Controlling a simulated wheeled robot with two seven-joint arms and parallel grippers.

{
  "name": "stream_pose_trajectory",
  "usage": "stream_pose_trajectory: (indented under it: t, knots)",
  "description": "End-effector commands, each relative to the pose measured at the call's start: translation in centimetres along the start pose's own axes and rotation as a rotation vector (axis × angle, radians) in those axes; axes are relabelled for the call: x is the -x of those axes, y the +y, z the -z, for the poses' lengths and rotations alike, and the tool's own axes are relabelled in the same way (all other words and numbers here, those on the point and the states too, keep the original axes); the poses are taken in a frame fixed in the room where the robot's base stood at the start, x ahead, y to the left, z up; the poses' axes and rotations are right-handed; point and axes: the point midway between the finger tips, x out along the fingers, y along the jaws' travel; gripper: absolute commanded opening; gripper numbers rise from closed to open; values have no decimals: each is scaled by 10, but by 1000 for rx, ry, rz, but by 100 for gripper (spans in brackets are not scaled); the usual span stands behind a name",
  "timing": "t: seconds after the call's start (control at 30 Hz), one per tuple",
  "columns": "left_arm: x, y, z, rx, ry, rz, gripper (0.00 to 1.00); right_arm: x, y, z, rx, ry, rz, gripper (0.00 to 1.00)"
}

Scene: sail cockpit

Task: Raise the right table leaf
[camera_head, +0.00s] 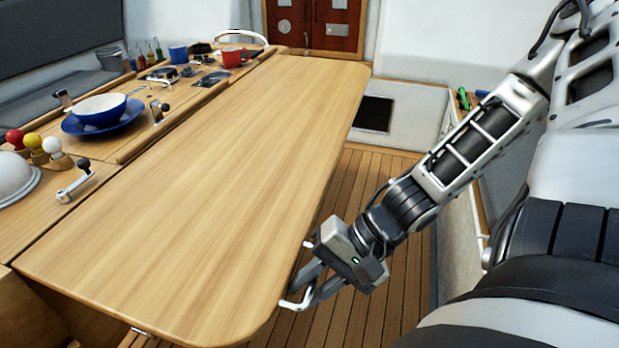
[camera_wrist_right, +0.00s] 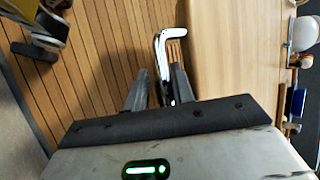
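The right table leaf (camera_head: 225,185) is a long pale wooden panel. It lies about level with the fixed middle of the table, along a seam on its left. A white bent handle (camera_head: 297,303) sticks out at the leaf's near right edge; it also shows in the wrist view (camera_wrist_right: 160,48). My right gripper (camera_head: 308,282) is at that edge, low beside the leaf. In the wrist view its two fingers (camera_wrist_right: 160,82) stand apart with the handle between them. Whether a finger touches the handle is hard to tell. My left gripper is out of view.
The table's middle holds a white bowl (camera_head: 99,108) on a blue plate (camera_head: 103,122), a red mug (camera_head: 232,57), a blue mug (camera_head: 178,54), a winch-like crank (camera_head: 75,181) and coloured knobs (camera_head: 33,143). Slatted floor (camera_head: 365,190) lies open right of the leaf.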

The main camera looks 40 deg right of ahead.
Motion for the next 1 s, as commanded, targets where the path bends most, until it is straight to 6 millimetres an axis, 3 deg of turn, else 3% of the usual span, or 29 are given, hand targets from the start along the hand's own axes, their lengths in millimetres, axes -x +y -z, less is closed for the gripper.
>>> stream_pose_trajectory:
  t: [0.3,0.47,0.57,0.8,1.0]
  knots:
    - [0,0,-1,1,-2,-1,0,0,0,-1,-2,-2,-1,20]
    - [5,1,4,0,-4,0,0,11,-2,-1,0,-1,-1,20]
    - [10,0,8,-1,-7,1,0,28,-3,-1,1,3,-4,20]
    - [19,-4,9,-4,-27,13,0,86,-2,0,3,9,-9,20]
    - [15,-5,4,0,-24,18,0,125,1,2,2,7,-8,20]
